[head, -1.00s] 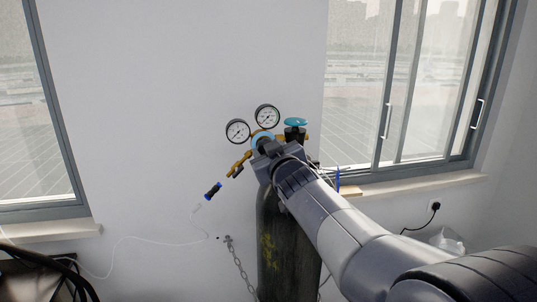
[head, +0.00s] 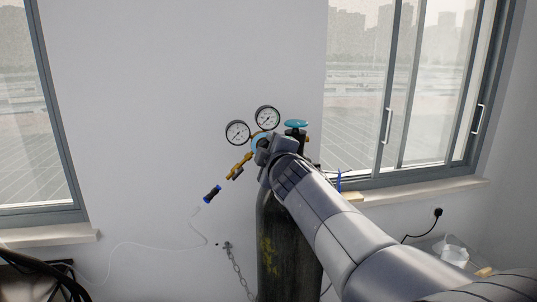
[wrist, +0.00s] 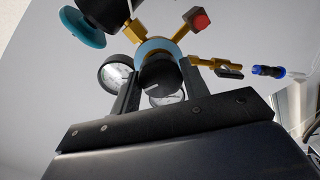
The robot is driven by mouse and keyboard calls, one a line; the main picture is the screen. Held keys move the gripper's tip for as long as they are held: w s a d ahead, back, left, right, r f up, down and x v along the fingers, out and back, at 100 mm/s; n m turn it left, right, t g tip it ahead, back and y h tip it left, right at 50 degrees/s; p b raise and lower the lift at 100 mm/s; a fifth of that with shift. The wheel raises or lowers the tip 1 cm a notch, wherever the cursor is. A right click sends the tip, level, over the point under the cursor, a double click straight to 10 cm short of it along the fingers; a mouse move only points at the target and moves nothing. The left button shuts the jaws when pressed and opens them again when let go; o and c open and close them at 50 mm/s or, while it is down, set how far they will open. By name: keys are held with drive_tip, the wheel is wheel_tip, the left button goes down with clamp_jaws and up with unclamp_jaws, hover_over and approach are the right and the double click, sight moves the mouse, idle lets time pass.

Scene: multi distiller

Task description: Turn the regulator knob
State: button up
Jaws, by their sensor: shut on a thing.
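The regulator (head: 262,138) has a light-blue ring, brass fittings and two round gauges, and sits at the top of a dark gas cylinder (head: 282,235). In the wrist view the black regulator knob (wrist: 160,75) lies between the two fingers of my gripper (wrist: 160,88), in front of the light-blue ring. My gripper is shut on the knob. In the head view my gripper (head: 264,146) is at the regulator's front, and its wrist hides most of the knob. The gauges (head: 238,132) stand above and left of my gripper.
A teal valve handwheel (head: 296,124) is right of the gauges. A brass outlet (head: 238,167) points down-left towards a black and blue hose connector (head: 212,193). A chain (head: 238,262) hangs beside the cylinder. Windows flank the wall.

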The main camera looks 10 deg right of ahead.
drive_tip(key=shift+f+n, duration=0.1)
drive_tip(key=shift+n, duration=0.5)
drive_tip(key=o, duration=1)
drive_tip(key=s+p, duration=0.2)
drive_tip(key=s, duration=0.8)
drive_tip(key=shift+s+r, duration=0.4)
drive_tip(key=shift+r, duration=0.05)
